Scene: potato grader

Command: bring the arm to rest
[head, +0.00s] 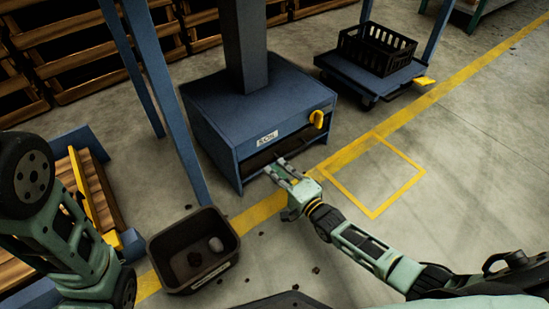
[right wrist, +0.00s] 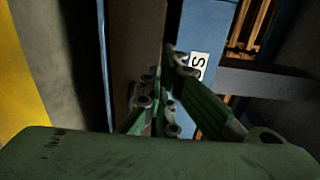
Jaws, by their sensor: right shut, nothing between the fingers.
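My right arm (head: 365,245) reaches in from the lower right of the head view. Its gripper (head: 277,170) is shut and empty, with its fingertips just in front of the low opening of a blue machine housing (head: 225,115). I cannot tell whether the tips touch the housing's edge. In the right wrist view, the closed fingers (right wrist: 165,90) point towards the blue housing (right wrist: 203,30) with its white label. My left arm (head: 60,220) stands folded at the left of the head view, and its gripper is out of sight.
A dark bin (head: 165,272) with a few lumps stands on the floor left of my right gripper. A cart (head: 372,78) carries a black crate (head: 385,45). A yellow floor square (head: 374,216) is empty.

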